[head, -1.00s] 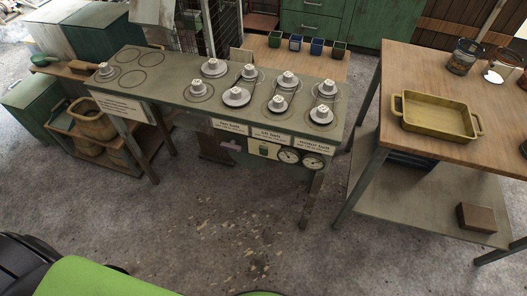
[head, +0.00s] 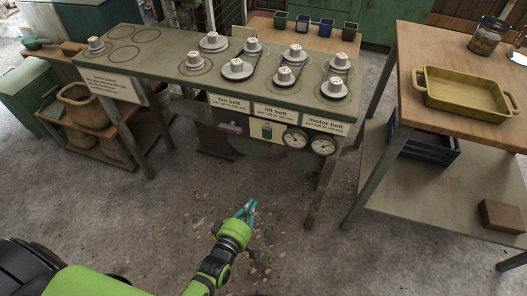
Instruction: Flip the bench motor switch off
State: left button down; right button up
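The green work bench (head: 165,62) carries several grey pulleys on its top. On its front, below the belt labels, a pale panel (head: 256,136) holds a small green switch (head: 267,131); whether it is on or off is too small to tell. A pinkish lever-like part (head: 231,128) sits left of it. My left gripper (head: 246,206), with teal fingers, is in front of and below the panel, apart from it. Its fingers look spread, with nothing between them. My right gripper is out of view.
Two round gauges (head: 296,138) sit right of the switch. A wooden table (head: 411,50) with a yellow tray (head: 466,91) stands at the right. Baskets (head: 85,107) stand on a low shelf at the left. The floor before the bench is clear.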

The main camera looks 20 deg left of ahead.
aim_at(267, 131)
pick_arm(q)
jog(key=w+a+r+n+t+y+b, duration=0.1)
jog(key=w+r+n+t+b, duration=0.1)
jog(key=r, duration=0.8)
jog(key=w+n+t, duration=0.1)
jog(key=n+t, duration=0.1)
jog(key=n, duration=0.1)
jog(key=shift+a, duration=0.2)
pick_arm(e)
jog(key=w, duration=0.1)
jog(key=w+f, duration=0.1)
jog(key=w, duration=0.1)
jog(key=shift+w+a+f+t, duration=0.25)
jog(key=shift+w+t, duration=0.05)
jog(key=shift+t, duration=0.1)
pick_arm(q)
jog(key=shift+w, duration=0.1)
jog(key=w, duration=0.4)
jog(key=w+r+b, duration=0.1)
jog(key=w, duration=0.3)
jog(key=w+b, duration=0.1)
jog(key=w, duration=0.3)
jog(key=shift+w+d+r, duration=0.25)
jog(key=shift+w+r, duration=0.05)
jog(key=shift+w, duration=0.45)
jog(key=shift+w+r, duration=0.1)
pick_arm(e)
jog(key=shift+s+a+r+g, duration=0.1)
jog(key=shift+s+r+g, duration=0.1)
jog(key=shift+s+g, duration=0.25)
